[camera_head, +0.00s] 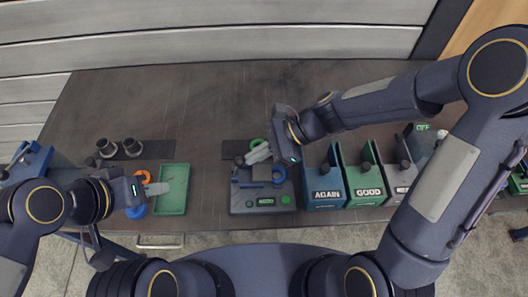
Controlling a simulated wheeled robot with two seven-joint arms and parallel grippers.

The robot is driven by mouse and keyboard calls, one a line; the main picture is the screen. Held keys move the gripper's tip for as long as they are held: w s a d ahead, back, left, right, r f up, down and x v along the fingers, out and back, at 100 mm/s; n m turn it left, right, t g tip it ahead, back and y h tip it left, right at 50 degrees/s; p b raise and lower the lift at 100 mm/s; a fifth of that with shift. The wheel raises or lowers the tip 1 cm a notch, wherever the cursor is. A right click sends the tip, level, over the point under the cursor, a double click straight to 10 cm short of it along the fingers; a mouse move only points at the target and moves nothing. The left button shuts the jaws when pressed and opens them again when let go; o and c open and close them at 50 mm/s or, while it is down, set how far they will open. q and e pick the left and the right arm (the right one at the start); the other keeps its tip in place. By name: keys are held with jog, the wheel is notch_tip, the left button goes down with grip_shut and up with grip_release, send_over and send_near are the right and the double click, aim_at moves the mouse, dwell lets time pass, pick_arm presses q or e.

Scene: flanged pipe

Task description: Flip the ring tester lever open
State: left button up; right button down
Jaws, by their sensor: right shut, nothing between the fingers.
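The ring tester (263,199) is a grey box with a small green display and a green button, at the middle front of the table. A dark blue part (278,174) shows on its top; I cannot make out clearly which piece is the lever. My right gripper (256,155) is over the tester's back edge, shut and empty. A green ring (256,143) shows just behind its fingers. My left gripper (158,188) is at the left edge of the green tray, beside an orange ring (142,176) and a blue ring (137,211); its finger gap is unclear.
The green tray (173,200) looks empty. Blue AGAIN (327,195), green GOOD (369,195) and grey (400,183) bins stand right of the tester. The table's back middle is clear.

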jog(key=shift+a+r, duration=0.45)
jog(key=shift+a+r+p, duration=0.2)
jog(key=shift+a+p, duration=0.1)
jog(key=shift+a, duration=0.3)
jog(key=shift+a+r+p, duration=0.15)
jog(key=shift+a+p, duration=0.1)
jog(key=shift+a, duration=0.35)
jog(key=shift+a+r, duration=0.1)
jog(key=shift+a, duration=1.85)
jog(key=w+d+r+p, duration=0.1)
jog(key=d+r, duration=0.1)
jog(key=r, duration=0.4)
jog(key=d+r+p, duration=0.2)
jog(key=d+r, duration=0.1)
jog(key=r, duration=0.3)
jog(key=shift+w, duration=0.4)
